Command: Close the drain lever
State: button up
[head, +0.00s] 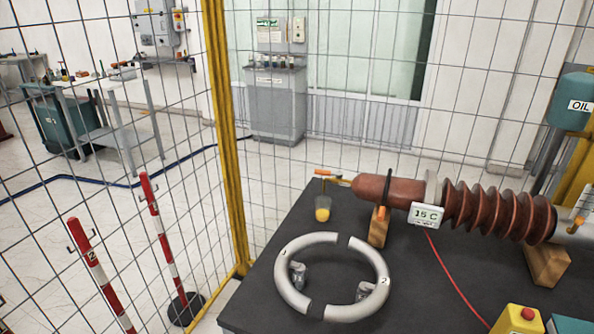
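A small orange lever (323,172) sits on a brass-coloured tap at the left end of the brown ribbed bushing (470,207). The lever appears to lie roughly in line with the tap, but it is too small to tell its exact angle. A clear cup (323,208) with yellow liquid stands on the dark table below the tap. My gripper is not in view.
The bushing rests on wooden blocks (546,265) on the dark table (430,300). A white two-part ring (330,237) lies in front. A "15 C" display (426,215) with a red cable, a yellow button box (518,320) and a mesh fence with a yellow post (222,130) are near.

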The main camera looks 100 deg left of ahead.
aim_at(339, 174)
jog(key=u, duration=3.25)
jog(key=k, duration=0.4)
jog(key=z, duration=0.5)
jog(key=i, duration=0.85)
jog(key=u, duration=0.5)
jog(key=i, duration=0.6)
jog(key=u, duration=0.45)
